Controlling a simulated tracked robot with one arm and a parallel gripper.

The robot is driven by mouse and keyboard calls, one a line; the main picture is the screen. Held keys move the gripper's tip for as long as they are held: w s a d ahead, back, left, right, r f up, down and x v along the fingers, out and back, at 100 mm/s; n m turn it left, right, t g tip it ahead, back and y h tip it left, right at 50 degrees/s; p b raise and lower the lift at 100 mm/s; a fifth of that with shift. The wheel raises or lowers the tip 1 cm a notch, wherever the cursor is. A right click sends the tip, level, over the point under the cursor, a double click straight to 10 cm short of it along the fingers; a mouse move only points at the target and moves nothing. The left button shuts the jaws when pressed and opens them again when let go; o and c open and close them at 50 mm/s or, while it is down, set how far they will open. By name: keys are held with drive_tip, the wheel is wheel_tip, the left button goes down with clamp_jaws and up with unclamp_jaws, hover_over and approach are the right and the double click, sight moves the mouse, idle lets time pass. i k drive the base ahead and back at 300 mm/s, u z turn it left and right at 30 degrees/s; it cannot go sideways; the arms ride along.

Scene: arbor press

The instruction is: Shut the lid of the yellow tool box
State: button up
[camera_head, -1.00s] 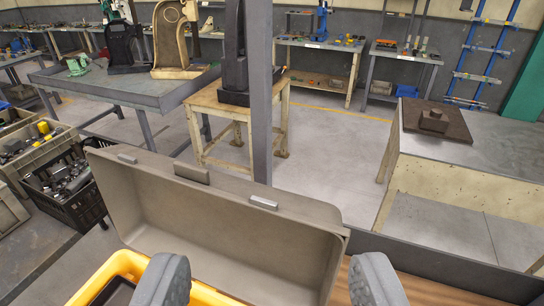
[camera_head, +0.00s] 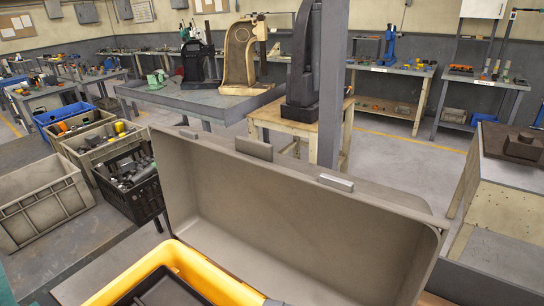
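The yellow tool box (camera_head: 215,281) is at the bottom of the view, with only its far left part in the picture. A dark tray (camera_head: 162,290) sits inside it. Its grey-brown lid (camera_head: 300,221) stands open behind the box, with its hollow inside facing me. Two light catches and a darker handle (camera_head: 253,148) are on the lid's top edge. A small grey tip (camera_head: 273,302) shows at the bottom edge and looks like part of my gripper. The rest is out of the picture, so its opening does not show.
A grey post (camera_head: 331,90) rises just behind the lid. A wooden stand (camera_head: 298,128) and a grey table (camera_head: 205,103) are further back. Crates (camera_head: 45,208) stand on the left. A bench with a dark block (camera_head: 520,144) is at right.

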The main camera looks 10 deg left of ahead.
sight(298, 232)
drive_tip(key=z, duration=1.4)
drive_tip(key=k, duration=1.05)
drive_tip(key=u, duration=1.3)
drive_tip(key=i, duration=1)
drive_tip(key=z, duration=0.05)
